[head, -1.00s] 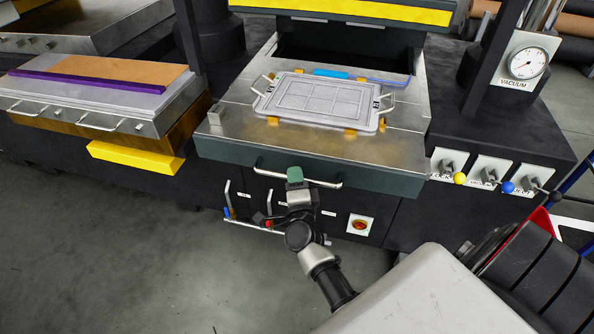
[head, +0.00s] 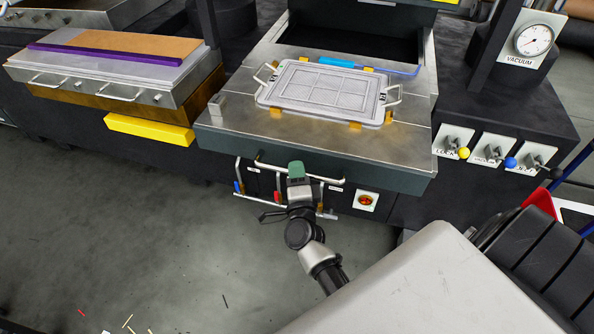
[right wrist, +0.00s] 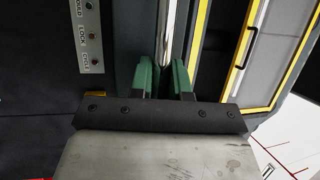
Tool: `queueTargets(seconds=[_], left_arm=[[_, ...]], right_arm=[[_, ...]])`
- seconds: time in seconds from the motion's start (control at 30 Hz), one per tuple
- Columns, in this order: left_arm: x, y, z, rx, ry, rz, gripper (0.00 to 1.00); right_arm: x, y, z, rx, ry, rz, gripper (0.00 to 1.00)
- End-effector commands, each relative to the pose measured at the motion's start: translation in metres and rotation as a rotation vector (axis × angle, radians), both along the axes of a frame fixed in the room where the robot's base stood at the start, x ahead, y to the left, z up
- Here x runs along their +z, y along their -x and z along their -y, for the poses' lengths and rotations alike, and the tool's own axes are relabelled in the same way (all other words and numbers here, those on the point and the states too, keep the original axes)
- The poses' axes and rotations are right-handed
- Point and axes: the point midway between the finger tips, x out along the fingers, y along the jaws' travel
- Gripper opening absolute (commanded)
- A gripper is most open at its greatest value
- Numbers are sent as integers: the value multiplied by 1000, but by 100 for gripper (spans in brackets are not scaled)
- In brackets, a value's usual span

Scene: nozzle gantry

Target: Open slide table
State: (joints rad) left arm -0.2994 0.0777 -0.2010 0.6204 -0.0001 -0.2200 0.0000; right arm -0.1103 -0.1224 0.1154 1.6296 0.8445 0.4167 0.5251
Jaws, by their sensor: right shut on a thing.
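The slide table (head: 225,120) is a flat metal plate with a dark green front edge. It sticks out past the front of the black machine. A grey framed plate with two side handles (head: 325,92) lies on it. A silver bar handle (head: 325,180) runs along its front. My right gripper (head: 296,172), with green fingers, is shut on this handle. In the right wrist view the bar (right wrist: 174,30) passes between the green fingers (right wrist: 162,80). My left gripper is not in view.
A dark opening (head: 350,38) lies behind the table. Levers with yellow, blue and black knobs (head: 495,152) stand at right, below a vacuum gauge (head: 533,40). A metal-sided unit with a yellow block (head: 150,129) is at left. The floor (head: 130,240) in front is mostly clear.

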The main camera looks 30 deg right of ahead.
Motion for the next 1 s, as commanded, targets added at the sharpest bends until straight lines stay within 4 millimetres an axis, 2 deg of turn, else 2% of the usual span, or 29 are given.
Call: queueTargets(seconds=[0.03, 0.07, 0.2, 0.57, 0.67, 1.0], left_arm=[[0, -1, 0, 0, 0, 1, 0], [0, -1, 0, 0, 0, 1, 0], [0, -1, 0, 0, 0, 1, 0], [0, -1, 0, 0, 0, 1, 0], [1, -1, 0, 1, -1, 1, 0], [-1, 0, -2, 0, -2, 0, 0]], right_arm=[[0, 0, 0, -1, -1, -1, 0], [0, 0, 0, -1, -1, -1, 20], [0, 0, 1, -2, 0, 0, 41], [-1, 5, -2, -1, 0, 0, 42], [-4, 16, -8, 0, -2, -1, 42], [-16, 75, -37, 0, -1, -3, 42]])
